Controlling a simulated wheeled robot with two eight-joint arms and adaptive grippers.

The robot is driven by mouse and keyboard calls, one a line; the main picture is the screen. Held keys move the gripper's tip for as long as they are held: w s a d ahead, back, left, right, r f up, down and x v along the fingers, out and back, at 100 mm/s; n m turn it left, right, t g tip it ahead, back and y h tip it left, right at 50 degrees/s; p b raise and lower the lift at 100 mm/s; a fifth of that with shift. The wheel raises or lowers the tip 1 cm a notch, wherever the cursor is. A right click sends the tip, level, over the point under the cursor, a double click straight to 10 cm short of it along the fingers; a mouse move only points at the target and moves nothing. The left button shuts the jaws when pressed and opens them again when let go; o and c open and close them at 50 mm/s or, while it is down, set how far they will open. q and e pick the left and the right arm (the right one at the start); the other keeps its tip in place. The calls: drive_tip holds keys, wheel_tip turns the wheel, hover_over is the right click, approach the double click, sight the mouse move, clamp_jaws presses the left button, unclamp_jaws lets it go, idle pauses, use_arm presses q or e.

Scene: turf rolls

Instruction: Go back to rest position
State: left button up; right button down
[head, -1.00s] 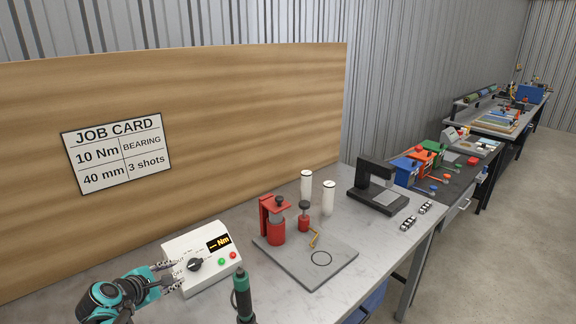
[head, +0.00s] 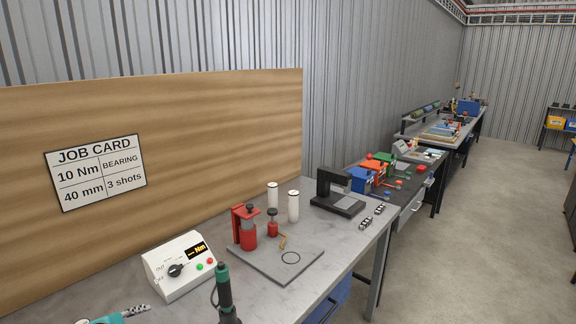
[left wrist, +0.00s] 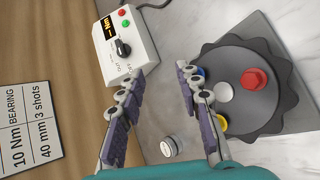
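My left gripper shows at the bottom left edge of the head view (head: 130,312), mostly cut off by the frame. In the left wrist view my left gripper (left wrist: 163,73) has its two fingers spread apart with nothing between them. The white control box (head: 180,266) with a black knob stands on the bench to the right of the gripper. The box also shows in the left wrist view (left wrist: 118,32), beyond the left finger and apart from it.
The bench (head: 205,230) carries a grey plate (head: 285,268) with red fixtures, white cylinders (head: 293,207) and a black press-like stand (head: 338,195). A dark toothed disc (left wrist: 250,85) lies right of the fingers. Open floor is at right.

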use_arm(q)
drive_tip(key=s+d+f+m+g+y, duration=0.1)
drive_tip(key=s+d+f+m+g, duration=0.2)
drive_tip(key=s+d+m, duration=1.4)
drive_tip(key=d+m, duration=0.1)
drive_tip(key=m, duration=0.4)
drive_tip(key=shift+s+f, duration=0.15)
drive_tip(key=shift+f, duration=0.1)
